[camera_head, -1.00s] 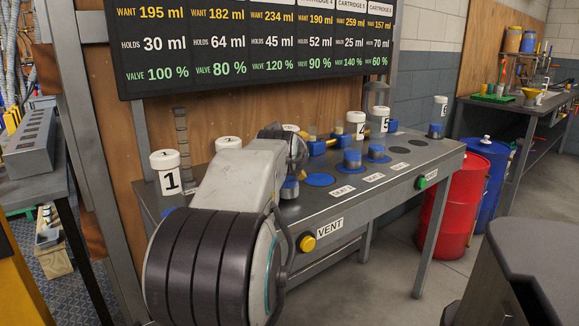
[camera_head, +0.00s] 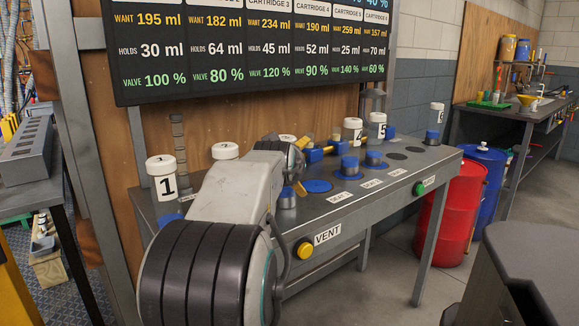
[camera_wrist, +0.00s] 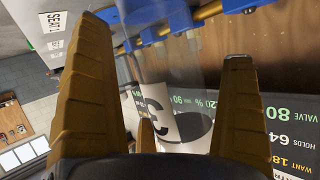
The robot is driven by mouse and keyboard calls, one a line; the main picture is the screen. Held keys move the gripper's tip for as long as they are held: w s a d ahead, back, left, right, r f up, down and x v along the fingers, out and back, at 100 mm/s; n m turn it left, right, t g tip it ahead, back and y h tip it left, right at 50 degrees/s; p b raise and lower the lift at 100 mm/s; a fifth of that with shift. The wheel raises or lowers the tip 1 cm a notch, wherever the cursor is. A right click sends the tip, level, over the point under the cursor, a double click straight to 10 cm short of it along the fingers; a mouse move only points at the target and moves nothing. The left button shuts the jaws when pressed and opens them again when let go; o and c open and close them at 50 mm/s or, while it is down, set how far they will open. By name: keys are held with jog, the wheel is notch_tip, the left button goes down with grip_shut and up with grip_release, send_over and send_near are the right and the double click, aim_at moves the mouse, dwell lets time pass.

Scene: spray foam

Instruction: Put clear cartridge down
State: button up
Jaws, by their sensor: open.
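My gripper (camera_head: 298,172) is over the left half of the grey bench, largely hidden behind my own arm in the head view. In the wrist view its yellow fingers (camera_wrist: 162,45) are spread apart. A clear cartridge (camera_wrist: 165,72) with a white label marked 3 is between and beyond them, with a gap visible on the right side. Its blue base (camera_wrist: 158,16) is at the top of that view. In the head view, a white cap (camera_head: 287,138) shows behind my wrist; the body below it is hidden.
White-capped cartridges 1 (camera_head: 164,180), 2 (camera_head: 225,151), 4 (camera_head: 352,126) and 5 (camera_head: 377,120) stand along the bench (camera_head: 330,208). Cartridge 6 (camera_head: 436,114) is at the far end. Blue seats line the front. A wall board (camera_head: 250,50) hangs behind.

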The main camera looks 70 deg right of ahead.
jog(key=shift+r, duration=0.15)
jog(key=p+v, duration=0.1)
jog(key=v, duration=1.1)
jog(key=shift+p, duration=0.4)
jog(key=shift+w, duration=0.1)
